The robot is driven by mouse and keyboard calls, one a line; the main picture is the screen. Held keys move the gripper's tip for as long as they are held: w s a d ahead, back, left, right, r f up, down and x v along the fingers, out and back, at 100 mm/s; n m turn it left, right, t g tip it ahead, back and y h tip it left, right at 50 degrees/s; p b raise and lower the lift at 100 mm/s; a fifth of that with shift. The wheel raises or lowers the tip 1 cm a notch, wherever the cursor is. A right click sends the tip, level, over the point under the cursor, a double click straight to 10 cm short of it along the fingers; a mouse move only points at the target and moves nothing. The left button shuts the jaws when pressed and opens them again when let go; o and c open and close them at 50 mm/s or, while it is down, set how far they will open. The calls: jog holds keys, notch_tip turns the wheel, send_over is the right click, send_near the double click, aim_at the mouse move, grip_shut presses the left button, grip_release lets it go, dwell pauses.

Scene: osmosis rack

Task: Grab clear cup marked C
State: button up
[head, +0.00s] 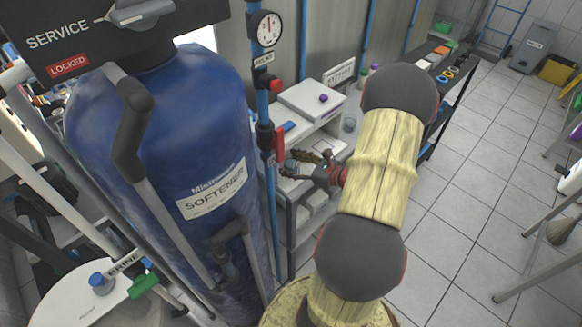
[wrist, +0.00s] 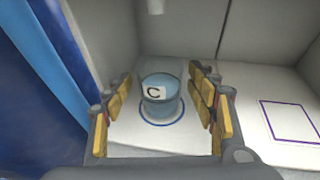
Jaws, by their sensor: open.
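The clear cup marked C (wrist: 161,97) stands upright in the wrist view, bluish, with a white label bearing a black C. It stands on a white surface inside a blue ring outline. My gripper (wrist: 160,108) is open, with its yellow-padded fingers to the left and right of the cup in the picture. A gap shows between the cup and each row of pads. In the head view my gripper (head: 310,170) reaches to the shelf bench beside the blue pipe.
A purple rectangle outline (wrist: 292,120) is on the white surface to the right. A grey wall stands behind the cup and a blue upright (wrist: 50,65) is at left. The blue softener tank (head: 165,150) and a pipe with a gauge (head: 265,28) stand close left of my arm.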

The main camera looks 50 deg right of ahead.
jog(key=shift+c, duration=0.9)
jog(key=c, duration=0.7)
jog(key=shift+c, duration=0.7)
jog(key=shift+r, duration=0.15)
jog(key=shift+c, duration=0.2)
